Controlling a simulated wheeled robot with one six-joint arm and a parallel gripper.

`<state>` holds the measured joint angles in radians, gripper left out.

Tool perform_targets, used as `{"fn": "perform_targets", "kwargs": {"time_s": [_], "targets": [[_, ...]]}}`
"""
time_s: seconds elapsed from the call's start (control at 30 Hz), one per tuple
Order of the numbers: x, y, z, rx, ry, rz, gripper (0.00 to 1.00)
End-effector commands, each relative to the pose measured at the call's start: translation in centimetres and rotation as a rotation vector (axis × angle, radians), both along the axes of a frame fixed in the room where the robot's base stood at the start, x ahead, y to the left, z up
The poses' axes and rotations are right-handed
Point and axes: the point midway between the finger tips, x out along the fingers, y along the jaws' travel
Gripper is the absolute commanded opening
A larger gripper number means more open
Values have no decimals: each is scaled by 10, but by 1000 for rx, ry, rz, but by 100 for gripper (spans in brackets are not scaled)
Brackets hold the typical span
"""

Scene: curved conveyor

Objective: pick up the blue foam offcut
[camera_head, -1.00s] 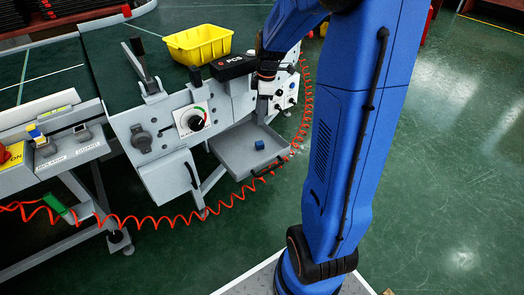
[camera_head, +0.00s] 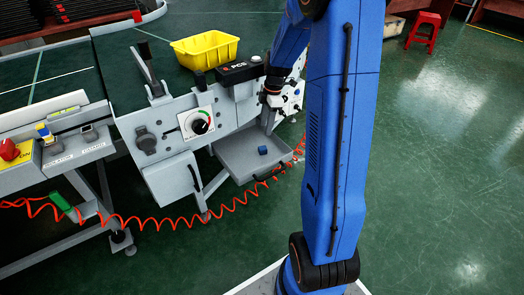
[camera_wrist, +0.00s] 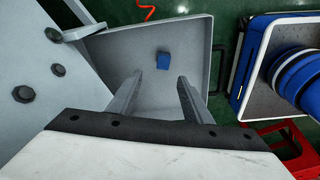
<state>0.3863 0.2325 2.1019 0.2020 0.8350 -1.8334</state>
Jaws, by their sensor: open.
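The blue foam offcut (camera_head: 262,150) is a small dark-blue block lying in the open grey drawer (camera_head: 233,160) under the conveyor. In the wrist view the offcut (camera_wrist: 163,61) rests on the drawer floor, apart from the walls. My gripper (camera_wrist: 157,92) is open and empty. Its two fingers point toward the drawer, with the offcut beyond their tips and roughly between them in the picture. In the head view my gripper hangs beside the conveyor's side panel, above the drawer; its fingertips are hard to make out there.
A yellow bin (camera_head: 205,50) stands on the conveyor. The grey side panel with a dial (camera_head: 198,124) is close to my gripper. A red stool (camera_head: 424,30) stands far right. Open green floor lies at right.

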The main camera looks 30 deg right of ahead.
Motion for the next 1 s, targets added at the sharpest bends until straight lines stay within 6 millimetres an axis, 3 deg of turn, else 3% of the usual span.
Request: {"fn": "perform_targets", "kwargs": {"time_s": [0.3, 0.57, 0.83, 1.0], "targets": [[1, 7, -48, 1, 4, 0, 45], [0, 10, -64, 1, 3, -1, 45], [-5, 14, -99, 1, 5, 0, 45], [-4, 16, -111, 1, 2, -1, 45]]}}
